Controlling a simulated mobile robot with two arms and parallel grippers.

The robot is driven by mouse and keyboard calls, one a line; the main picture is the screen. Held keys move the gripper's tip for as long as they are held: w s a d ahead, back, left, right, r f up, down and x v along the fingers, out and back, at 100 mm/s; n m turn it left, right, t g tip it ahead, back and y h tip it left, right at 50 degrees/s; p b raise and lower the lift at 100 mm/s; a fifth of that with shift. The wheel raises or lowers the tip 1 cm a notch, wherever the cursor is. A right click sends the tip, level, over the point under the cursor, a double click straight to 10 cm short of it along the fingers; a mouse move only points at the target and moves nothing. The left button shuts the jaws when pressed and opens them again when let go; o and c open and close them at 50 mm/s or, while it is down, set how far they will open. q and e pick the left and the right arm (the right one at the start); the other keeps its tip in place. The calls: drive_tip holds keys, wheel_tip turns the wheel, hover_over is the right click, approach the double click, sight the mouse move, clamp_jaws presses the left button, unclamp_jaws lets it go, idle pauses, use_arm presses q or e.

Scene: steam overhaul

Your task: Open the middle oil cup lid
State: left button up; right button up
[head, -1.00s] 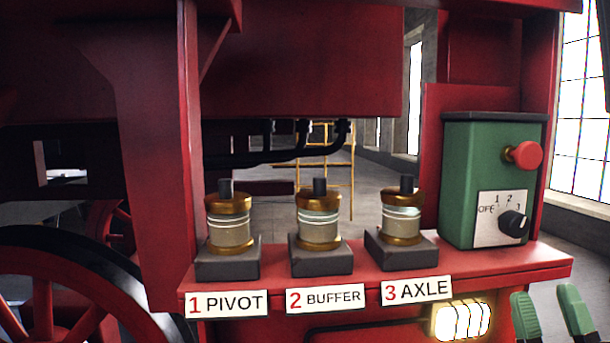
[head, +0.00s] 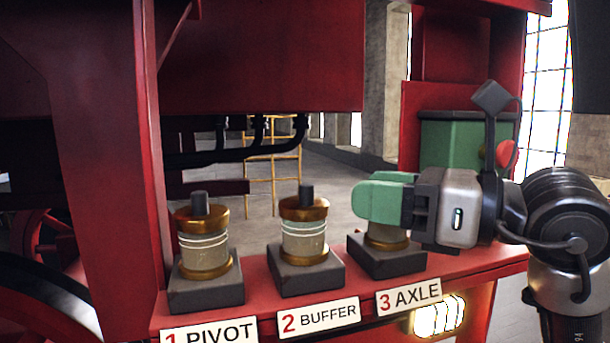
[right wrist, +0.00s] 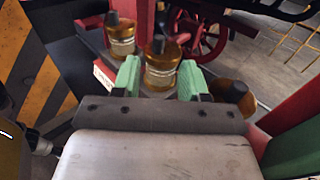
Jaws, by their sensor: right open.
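The middle oil cup (head: 304,238), labelled 2 BUFFER, stands upright on a dark block. Its brass lid (head: 304,208) with a black knob sits closed on top. In the head view my right gripper (head: 368,200) is to the right of this cup at lid height, in front of the third cup, apart from the middle one. In the right wrist view the green fingers (right wrist: 160,80) are open and empty, and the middle cup (right wrist: 162,68) shows beyond the gap between them. My left gripper is not in view.
The PIVOT cup (head: 204,245) stands to the left. The AXLE cup (head: 387,236) is partly hidden behind my right gripper. The green control box (head: 450,143) with a red button (head: 505,153) is behind my right arm. The red shelf (head: 258,285) carries the cups.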

sight(312, 186)
drive_tip(key=p+x, duration=0.3)
drive_tip(key=x, duration=0.5)
drive_tip(key=shift+r+p, duration=0.15)
drive_tip(key=shift+p, duration=0.2)
drive_tip(key=shift+w+a, duration=0.15)
drive_tip(key=shift+a, duration=0.15)
clamp_jaws()
